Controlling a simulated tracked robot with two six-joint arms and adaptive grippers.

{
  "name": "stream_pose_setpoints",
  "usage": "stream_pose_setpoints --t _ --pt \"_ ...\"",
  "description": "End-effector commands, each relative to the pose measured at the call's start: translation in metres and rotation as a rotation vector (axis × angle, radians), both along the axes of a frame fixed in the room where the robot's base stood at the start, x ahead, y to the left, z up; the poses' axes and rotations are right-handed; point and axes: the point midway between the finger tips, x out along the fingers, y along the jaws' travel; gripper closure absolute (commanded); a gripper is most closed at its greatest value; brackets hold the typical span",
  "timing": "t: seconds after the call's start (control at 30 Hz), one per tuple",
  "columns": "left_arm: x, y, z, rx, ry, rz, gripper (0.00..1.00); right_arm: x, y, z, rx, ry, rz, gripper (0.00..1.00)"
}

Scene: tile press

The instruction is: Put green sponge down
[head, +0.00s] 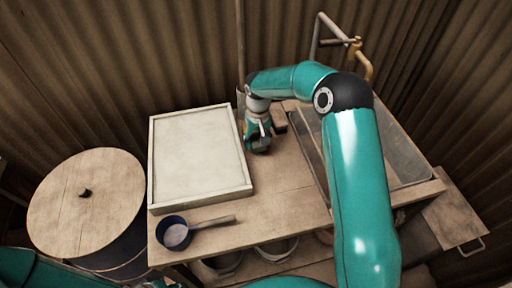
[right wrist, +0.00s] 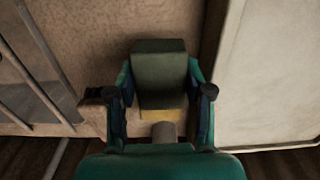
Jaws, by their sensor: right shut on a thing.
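The green sponge (right wrist: 160,78) is a dark green block with a yellowish end, in the middle of the right wrist view. My right gripper (right wrist: 162,95) is shut on it, with one finger on each side. In the head view my right gripper (head: 259,142) points down over the wooden table, between the pale framed tray and the sink. The sponge is mostly hidden there by the gripper. I cannot tell whether its underside touches the table. My left gripper is not in view.
The pale framed tray (head: 198,157) lies left of the gripper. A brown block (head: 278,121) sits close on its right, by the sink (head: 398,152). A dark blue pan (head: 176,233) lies at the front. Bare tabletop (head: 285,190) is free in front of the gripper.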

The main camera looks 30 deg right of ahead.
Motion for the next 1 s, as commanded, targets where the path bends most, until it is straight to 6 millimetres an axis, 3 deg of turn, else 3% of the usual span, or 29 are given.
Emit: stream_pose_setpoints --t 0.3,0.63,0.67,0.7,1.0 --pt "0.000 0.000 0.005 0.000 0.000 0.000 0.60 -0.001 0.000 -0.038 0.001 0.002 0.001 0.77" --pt "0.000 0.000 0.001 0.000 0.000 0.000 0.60 0.000 0.000 -0.042 0.000 0.001 0.001 0.77" --pt "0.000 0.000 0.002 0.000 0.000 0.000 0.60 0.000 0.000 -0.041 0.000 0.001 0.001 0.44" --pt "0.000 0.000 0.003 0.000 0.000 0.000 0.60 0.000 0.000 -0.040 0.000 0.001 0.001 0.39" --pt "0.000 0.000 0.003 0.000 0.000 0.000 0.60 0.000 0.001 -0.040 0.000 0.001 0.002 0.39"
